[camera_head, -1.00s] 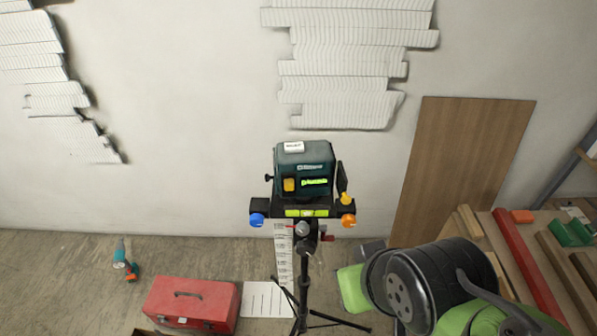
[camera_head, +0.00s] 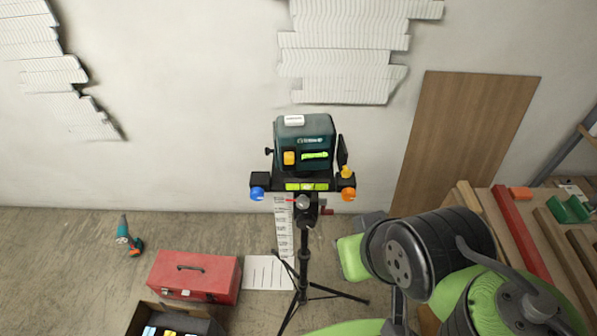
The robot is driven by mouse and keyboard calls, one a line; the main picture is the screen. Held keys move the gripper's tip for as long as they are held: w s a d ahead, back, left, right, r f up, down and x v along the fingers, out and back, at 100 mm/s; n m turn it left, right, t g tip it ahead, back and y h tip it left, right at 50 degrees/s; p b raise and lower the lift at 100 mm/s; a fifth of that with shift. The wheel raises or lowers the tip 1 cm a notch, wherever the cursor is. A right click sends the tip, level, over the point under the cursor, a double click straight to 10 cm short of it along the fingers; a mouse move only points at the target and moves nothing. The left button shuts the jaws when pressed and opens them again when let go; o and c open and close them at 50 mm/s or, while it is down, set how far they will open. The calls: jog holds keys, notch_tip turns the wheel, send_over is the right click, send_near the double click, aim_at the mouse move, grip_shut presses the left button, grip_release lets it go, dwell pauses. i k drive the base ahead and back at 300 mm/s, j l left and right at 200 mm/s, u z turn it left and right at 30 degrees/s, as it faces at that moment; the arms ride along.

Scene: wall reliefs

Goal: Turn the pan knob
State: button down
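A dark teal levelling instrument (camera_head: 305,143) with a lit green display stands on a black tripod (camera_head: 304,245) in the middle of the view. A blue knob (camera_head: 257,193) sits at the left end of its mount and an orange knob (camera_head: 348,194) at the right end. A small black knob (camera_head: 269,152) sticks out at its left side, and a small red part (camera_head: 327,211) shows by the tripod head. I cannot tell which of these is the pan knob. My green and black arm fills the lower right, apart from the instrument in the picture. My gripper is not in view.
A red toolbox (camera_head: 195,277), a teal drill (camera_head: 128,237) and an open dark box (camera_head: 170,320) are on the floor at left. A brown board (camera_head: 460,140) leans on the wall. A bench with wood pieces (camera_head: 510,230) is at right. The wall has white ridged reliefs (camera_head: 345,50).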

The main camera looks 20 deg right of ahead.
aim_at(302, 201)
jog(key=k+j, duration=0.1)
jog(key=j, duration=0.35)
jog(key=k+j, duration=0.1)
jog(key=j, duration=0.35)
jog(key=k+j, duration=0.15)
jog(key=j, duration=0.3)
jog(key=k+j, duration=0.1)
jog(key=j, duration=0.4)
